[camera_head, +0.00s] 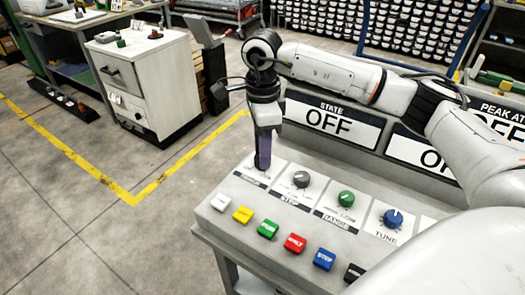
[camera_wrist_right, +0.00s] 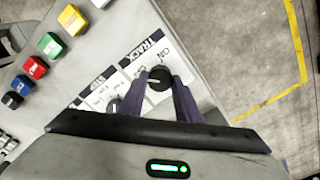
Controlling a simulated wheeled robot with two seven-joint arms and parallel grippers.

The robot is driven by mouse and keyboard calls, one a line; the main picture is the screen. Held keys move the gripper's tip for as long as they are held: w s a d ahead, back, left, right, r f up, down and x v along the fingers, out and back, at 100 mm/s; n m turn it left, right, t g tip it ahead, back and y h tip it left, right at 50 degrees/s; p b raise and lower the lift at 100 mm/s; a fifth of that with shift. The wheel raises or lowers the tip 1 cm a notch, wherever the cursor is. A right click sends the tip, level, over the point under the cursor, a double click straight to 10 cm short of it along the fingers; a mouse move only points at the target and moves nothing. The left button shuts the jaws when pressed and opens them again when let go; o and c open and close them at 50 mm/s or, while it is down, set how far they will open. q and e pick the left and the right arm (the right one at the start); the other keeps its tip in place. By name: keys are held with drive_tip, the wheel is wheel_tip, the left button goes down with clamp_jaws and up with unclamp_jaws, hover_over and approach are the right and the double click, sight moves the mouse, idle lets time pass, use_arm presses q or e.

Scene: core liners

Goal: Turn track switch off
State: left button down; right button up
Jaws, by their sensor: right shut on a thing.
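The track switch is a round black knob (camera_wrist_right: 158,79) with a pale pointer line, on a white plate marked TRACK (camera_wrist_right: 137,47) in the right wrist view. ON and OFF lettering sits beside it; which mark the pointer meets is hard to tell. My right gripper (camera_wrist_right: 159,82) has its purple fingers on both sides of the knob and is shut on it. In the head view, my right gripper (camera_head: 262,166) points down at the far left plate and hides the knob. The STATE display (camera_head: 330,119) reads OFF. My left gripper is not in view.
Other knobs on the console (camera_head: 240,190) are grey STEP (camera_head: 302,179), green RANGE (camera_head: 346,199) and blue TUNE (camera_head: 392,217). Coloured buttons, including a red one (camera_head: 295,242), line the front edge. A white cabinet (camera_head: 150,85) stands across open floor.

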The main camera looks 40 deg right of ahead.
drive_tip(key=shift+w+r, duration=0.1)
idle(0.4)
drive_tip(key=o, duration=1.1)
drive_tip(key=shift+c, duration=0.2)
wheel_tip(320, 180, up, 10)
drive_tip(key=shift+r, duration=0.15)
